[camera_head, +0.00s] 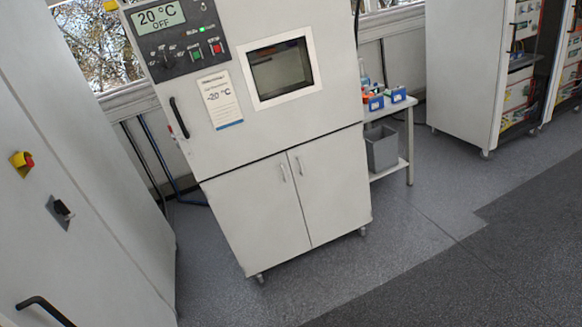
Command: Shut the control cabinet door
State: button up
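A tall pale grey cabinet (75,215) fills the left edge of the view and looks like the control cabinet. The cabinet is cut off by the left and lower picture edges. I cannot tell from this view whether its door is open or shut. My gripper is not in view.
A climate chamber (256,165) on castors stands in the middle, its doors shut. Behind it is a small white table (410,137) with blue boxes and a grey bin (381,148). Open equipment racks (466,70) stand at the right. The floor (470,255) at the lower right is clear.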

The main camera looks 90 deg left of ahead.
aim_at(51, 276)
jog(key=i, duration=1.05)
jog(key=u, duration=4.3)
jog(key=i, duration=1.05)
jog(key=z, duration=0.05)
jog(key=k, duration=0.3)
jog(key=u, duration=0.05)
